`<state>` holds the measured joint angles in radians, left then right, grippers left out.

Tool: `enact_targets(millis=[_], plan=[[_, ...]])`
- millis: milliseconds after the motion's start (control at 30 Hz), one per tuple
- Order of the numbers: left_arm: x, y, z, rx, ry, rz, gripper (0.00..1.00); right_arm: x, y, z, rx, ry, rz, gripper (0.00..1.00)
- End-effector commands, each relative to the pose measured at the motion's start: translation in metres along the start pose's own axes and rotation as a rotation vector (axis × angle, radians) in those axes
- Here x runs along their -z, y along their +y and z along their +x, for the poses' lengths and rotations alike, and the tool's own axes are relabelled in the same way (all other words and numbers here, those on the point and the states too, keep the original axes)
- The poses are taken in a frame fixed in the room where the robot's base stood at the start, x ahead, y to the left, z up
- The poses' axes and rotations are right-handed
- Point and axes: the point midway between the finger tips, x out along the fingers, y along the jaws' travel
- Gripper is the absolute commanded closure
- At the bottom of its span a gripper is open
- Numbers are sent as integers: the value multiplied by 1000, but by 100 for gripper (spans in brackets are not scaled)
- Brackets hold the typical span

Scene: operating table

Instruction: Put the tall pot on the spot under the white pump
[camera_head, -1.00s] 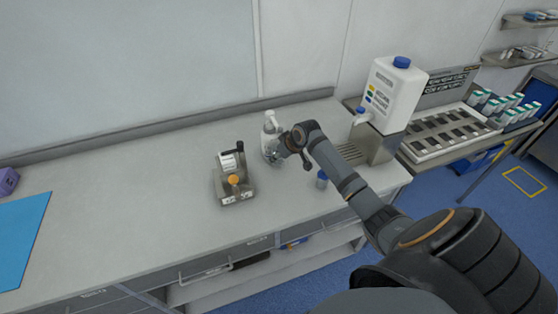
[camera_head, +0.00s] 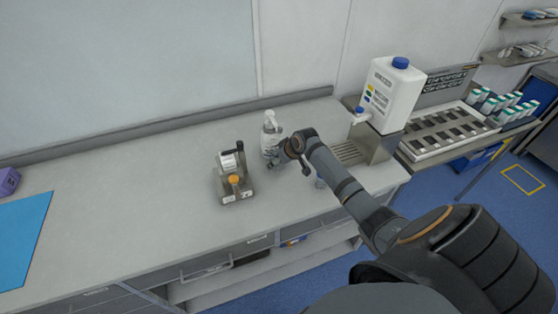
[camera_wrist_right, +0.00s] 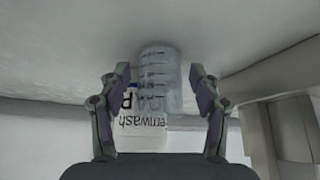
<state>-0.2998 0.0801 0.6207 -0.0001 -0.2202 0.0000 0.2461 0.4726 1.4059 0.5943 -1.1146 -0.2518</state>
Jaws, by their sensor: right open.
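The tall pot (camera_wrist_right: 160,75) is a clear, graduated cylinder, seen upside down in the right wrist view between the finger pads. In the head view it is mostly hidden by my right gripper (camera_head: 276,160), just in front of a clear pump bottle (camera_head: 269,138). My right gripper (camera_wrist_right: 160,88) is open, with one finger on each side of the pot and a visible gap to it. A big white container (camera_head: 392,92) with a blue cap has a small tap (camera_head: 360,111) over a slotted metal tray (camera_head: 349,152). My left gripper is not in view.
A small metal device (camera_head: 234,180) with an orange knob stands left of my right gripper. A rack of tubes (camera_head: 505,107) is at far right. The counter's left middle is clear.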

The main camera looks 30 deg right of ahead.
Motion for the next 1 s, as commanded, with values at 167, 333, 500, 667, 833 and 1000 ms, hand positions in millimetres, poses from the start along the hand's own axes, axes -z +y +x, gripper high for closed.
enact_targets(millis=[167, 333, 500, 667, 833, 1000], plan=[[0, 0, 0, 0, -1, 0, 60, 1, 2, -17, -3, 1, -3, 36], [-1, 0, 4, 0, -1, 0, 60, 0, 2, -59, -6, 0, -7, 36], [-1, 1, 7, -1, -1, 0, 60, 0, 2, -98, -5, -2, -7, 36], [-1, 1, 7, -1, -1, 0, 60, 1, 1, -116, -3, 1, -2, 36], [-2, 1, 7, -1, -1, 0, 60, 1, 0, -122, 0, 0, 0, 36], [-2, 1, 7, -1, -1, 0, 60, 2, 0, -122, 1, 0, 0, 36]])
